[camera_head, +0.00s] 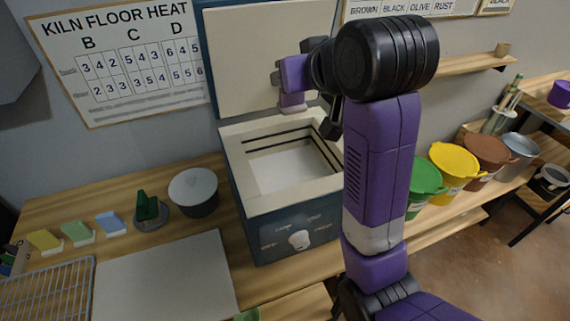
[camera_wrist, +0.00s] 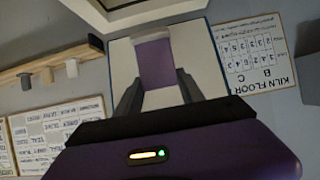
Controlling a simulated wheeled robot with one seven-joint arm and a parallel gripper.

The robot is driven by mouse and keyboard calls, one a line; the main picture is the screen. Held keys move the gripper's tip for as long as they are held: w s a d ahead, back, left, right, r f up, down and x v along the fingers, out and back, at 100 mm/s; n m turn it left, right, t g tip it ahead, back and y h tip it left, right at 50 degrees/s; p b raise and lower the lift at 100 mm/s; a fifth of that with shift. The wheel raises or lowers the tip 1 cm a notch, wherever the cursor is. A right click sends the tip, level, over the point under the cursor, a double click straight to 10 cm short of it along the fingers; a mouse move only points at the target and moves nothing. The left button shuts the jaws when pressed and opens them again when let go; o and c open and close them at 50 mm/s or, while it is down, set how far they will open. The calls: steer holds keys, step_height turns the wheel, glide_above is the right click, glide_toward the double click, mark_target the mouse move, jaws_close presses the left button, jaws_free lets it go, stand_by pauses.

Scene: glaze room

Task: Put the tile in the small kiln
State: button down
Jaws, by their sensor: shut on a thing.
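The small kiln (camera_head: 248,205) stands on the wooden bench in the head view, blue-fronted with a pale rim. Its lid (camera_head: 250,60) is raised against the wall, and its pale chamber is open at the top and looks empty. The tile lies in front of the raised lid in that view. In the head view my arm reaches above the kiln's right and back side, and it is hard to tell tile from gripper there.
A wire rack (camera_head: 45,290) and pale board (camera_head: 165,280) lie in front. Coloured buckets (camera_head: 455,165) stand on the right.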

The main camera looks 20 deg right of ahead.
mark_target(312, 183)
step_height(312, 183, down, 20)
steer(key=shift+w+r, duration=0.1)
stand_by(0.5)
steer(key=c, duration=0.7)
jaws_free()
steer(key=v, duration=1.2)
